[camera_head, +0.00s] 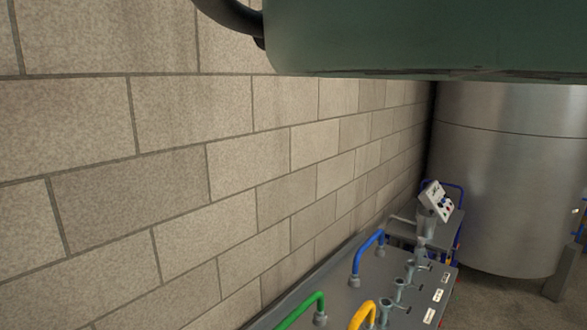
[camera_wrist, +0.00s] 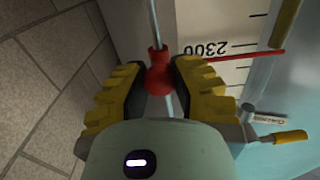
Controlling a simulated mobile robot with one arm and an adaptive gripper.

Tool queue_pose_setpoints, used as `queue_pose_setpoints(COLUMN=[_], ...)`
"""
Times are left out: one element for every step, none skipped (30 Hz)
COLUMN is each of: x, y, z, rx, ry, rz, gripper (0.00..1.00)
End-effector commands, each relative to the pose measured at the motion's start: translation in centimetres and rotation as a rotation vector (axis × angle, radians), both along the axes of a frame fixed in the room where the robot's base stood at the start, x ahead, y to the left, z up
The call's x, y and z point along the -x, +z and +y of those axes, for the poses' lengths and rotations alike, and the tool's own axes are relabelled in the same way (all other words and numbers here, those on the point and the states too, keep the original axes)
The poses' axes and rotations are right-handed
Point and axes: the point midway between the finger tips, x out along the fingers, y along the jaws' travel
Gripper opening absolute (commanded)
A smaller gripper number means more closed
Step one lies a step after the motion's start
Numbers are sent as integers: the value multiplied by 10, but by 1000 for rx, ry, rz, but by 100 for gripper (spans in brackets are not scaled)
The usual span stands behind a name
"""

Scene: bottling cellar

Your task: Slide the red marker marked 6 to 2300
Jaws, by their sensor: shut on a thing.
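The red marker (camera_wrist: 158,68) sits on a thin metal rod (camera_wrist: 154,22) in the wrist view. Its thin red pointer (camera_wrist: 250,56) reaches right across a pale scale. The black label 2300 (camera_wrist: 208,48) is just above the pointer in the picture, near a long tick line. No number 6 shows on the marker from here. My gripper (camera_wrist: 158,80) has its yellow ridged fingers on both sides of the marker and is shut on it. Neither the marker nor my gripper shows in the head view.
A block wall (camera_wrist: 45,70) is close on the left. A pale blue curved surface and a yellow-handled lever (camera_wrist: 290,136) are on the right. In the head view, a grey bench (camera_head: 385,290) with coloured bent pipes runs along the wall towards a steel tank (camera_head: 505,180).

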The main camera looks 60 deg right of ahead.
Motion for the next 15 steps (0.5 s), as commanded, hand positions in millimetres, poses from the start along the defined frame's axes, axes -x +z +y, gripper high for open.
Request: queue_pose_setpoints(x=[1, 1, 1, 1, 1, 1, 1, 1, 1, 1, 1, 1, 1, 1, 1], y=[2, 2, 2, 2, 2, 2, 2, 2, 2, 2, 1, 1, 1, 1, 1], z=[0, 0, 0, 0, 0, 0, 0, 0, 0, 0, 0, 0, 0, 0, 0], rx=[-3, -3, -3, -3, -3, -3, -3, -3, -3, -3, -2, -2, -2, -2, -1], ry=[3, 3, 2, 2, 2, 2, 2, 2, 2, 2, 2, 2, 2, 2, 1], rz=[-1, -1, -1, -1, -1, -1, -1, -1, -1, -1, -1, -1, -1, -1, 0], gripper=[0, 0, 0, 0, 0, 0, 0, 0, 0, 0, 29, 33, 36, 39, 43])
